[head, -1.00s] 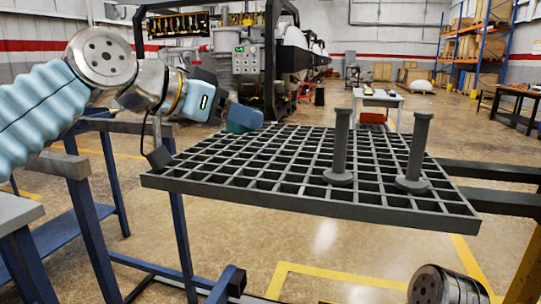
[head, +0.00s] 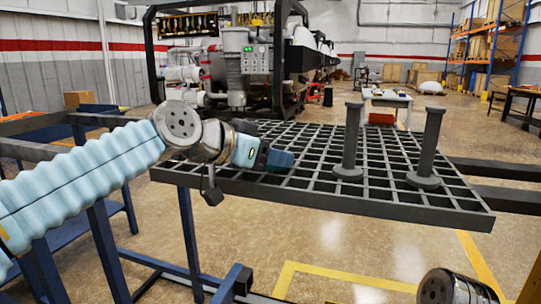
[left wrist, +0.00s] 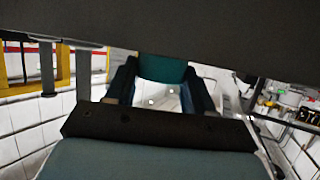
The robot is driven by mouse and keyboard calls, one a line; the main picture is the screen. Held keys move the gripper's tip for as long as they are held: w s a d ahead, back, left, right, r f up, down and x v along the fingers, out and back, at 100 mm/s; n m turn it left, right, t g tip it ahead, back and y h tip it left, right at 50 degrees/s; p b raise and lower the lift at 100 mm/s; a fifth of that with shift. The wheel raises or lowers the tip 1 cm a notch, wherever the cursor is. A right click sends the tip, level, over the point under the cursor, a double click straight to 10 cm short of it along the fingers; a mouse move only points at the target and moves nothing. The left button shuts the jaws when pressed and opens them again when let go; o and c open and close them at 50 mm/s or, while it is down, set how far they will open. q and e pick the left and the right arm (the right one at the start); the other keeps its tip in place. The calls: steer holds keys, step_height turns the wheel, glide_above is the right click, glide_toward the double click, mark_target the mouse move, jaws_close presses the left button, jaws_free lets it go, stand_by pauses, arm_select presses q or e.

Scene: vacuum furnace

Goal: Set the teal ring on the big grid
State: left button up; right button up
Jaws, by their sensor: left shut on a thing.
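The big grid (head: 330,195) is a dark grey lattice lying level on a blue frame, with two upright spool-like posts on its right half. My left gripper (head: 272,158) comes in from the left, low over the grid's left part. In the left wrist view, the gripper (left wrist: 162,88) is shut on the teal ring (left wrist: 162,68), a teal patch between the dark blue fingers. Most of the ring is hidden there. In the head view, I cannot clearly separate ring from fingers, nor tell whether it touches the grid. My right gripper is not in view.
The left post (head: 350,140) and right post (head: 427,145) stand on the grid as obstacles. The grid between the gripper and left post is bare. Dark beams (head: 500,172) extend right of the grid. The furnace (head: 245,60) stands behind.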

arm_select(q)
steer(key=shift+f, duration=0.1)
steer(key=o, duration=1.2)
steer(key=shift+o, duration=0.2)
steer(key=shift+r, duration=0.25)
steer(key=b+v, duration=0.1)
steer(key=v, duration=1.1)
